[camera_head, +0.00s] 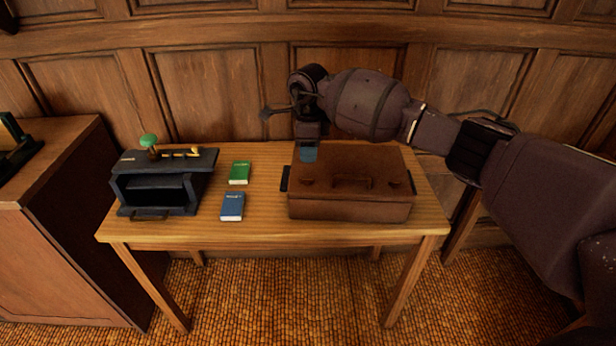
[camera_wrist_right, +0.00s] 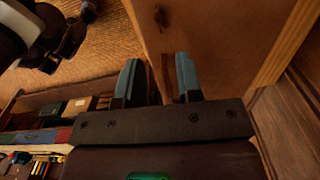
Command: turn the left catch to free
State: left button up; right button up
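A brown case (camera_head: 350,205) stands on the right half of the wooden table. Its front top has a left catch (camera_head: 308,182), a handle (camera_head: 351,183) in the middle and a right catch (camera_head: 389,185); their exact turn is too small to tell. My right gripper (camera_head: 308,154) points down over the case's back left part, behind the left catch. In the right wrist view its two blue-tipped fingers (camera_wrist_right: 158,80) are apart, with a brown surface beyond them. I cannot tell whether they touch anything. My left gripper is not in view.
A dark box (camera_head: 160,190) with a green knob stands at the table's left (camera_head: 120,232). A green book (camera_head: 240,172) and a blue book (camera_head: 232,206) lie between it and the case. A panelled wall stands close behind. A cabinet (camera_head: 60,160) is at far left.

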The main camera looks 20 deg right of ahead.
aim_at(307, 182)
notch_tip(307, 182, down, 9)
jog(key=shift+r+b, duration=0.1)
jog(key=shift+b, duration=0.2)
grip_shut()
